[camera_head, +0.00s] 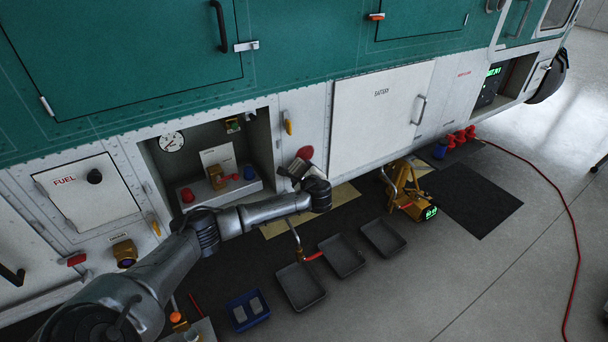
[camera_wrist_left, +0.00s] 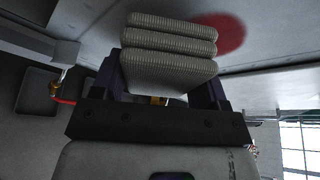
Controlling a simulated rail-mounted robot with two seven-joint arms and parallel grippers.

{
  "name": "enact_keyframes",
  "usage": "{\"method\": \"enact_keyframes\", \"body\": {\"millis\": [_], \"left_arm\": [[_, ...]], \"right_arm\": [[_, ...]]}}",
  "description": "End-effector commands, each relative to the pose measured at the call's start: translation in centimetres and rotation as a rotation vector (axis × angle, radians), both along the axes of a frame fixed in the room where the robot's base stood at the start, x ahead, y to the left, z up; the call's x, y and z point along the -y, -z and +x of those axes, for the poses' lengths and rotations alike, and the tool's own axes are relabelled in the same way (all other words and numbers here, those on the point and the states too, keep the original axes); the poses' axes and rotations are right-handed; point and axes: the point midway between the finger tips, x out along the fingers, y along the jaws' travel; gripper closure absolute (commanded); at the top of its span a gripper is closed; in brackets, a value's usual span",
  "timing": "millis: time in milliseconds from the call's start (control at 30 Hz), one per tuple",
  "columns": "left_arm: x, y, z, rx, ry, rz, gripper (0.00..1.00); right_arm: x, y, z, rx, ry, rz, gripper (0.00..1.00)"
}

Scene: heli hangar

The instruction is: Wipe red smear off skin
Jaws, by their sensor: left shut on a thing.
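The red smear (camera_head: 306,152) is on the white lower skin of the helicopter, between the open equipment bay and the battery door. In the left wrist view the smear (camera_wrist_left: 226,34) shows at the upper right, partly behind the cloth. My left gripper (camera_head: 295,170) is at the skin just below and left of the smear. It is shut on a folded, ribbed grey cloth (camera_wrist_left: 170,48), which shows as stacked layers between the fingers. I cannot tell whether the cloth touches the skin. My right gripper is not in view.
The open bay (camera_head: 258,140) with a gauge is left of the smear, and a yellow handle (camera_head: 287,122) sits above it. The battery door (camera_head: 378,115) is at the right. Grey trays (camera_head: 342,256), a blue bin (camera_head: 247,310) and a yellow device (camera_head: 405,192) are below.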

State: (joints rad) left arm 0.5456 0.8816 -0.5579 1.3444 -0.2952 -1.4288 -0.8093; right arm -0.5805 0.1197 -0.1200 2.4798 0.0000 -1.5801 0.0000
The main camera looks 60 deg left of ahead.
Motion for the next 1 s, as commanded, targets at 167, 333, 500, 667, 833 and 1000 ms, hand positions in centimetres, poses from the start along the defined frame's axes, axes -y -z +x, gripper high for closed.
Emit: {"method": "enact_keyframes", "body": {"millis": [167, 333, 500, 667, 833, 1000], "left_arm": [[0.0, 0.0, 0.0, 0.0, 0.0, 0.0, 0.51], [-0.1, 0.0, 0.0, 0.0, 0.0, 0.0, 0.51], [-0.5, 0.0, 0.0, 0.0, -0.001, 0.0, 0.51], [-0.8, 0.0, 0.0, 0.0, -0.001, 0.0, 0.51], [-1.1, 0.0, 0.0, 0.0, 0.0, 0.0, 0.51], [-1.4, 0.0, 0.0, 0.0, -0.001, 0.001, 0.51]], "right_arm": [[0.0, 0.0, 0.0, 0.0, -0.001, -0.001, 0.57], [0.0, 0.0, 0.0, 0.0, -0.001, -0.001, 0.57], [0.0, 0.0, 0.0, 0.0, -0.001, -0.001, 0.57], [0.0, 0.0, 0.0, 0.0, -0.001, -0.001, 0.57], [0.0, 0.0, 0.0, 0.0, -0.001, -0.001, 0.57], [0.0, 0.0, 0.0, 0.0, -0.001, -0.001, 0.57]]}}
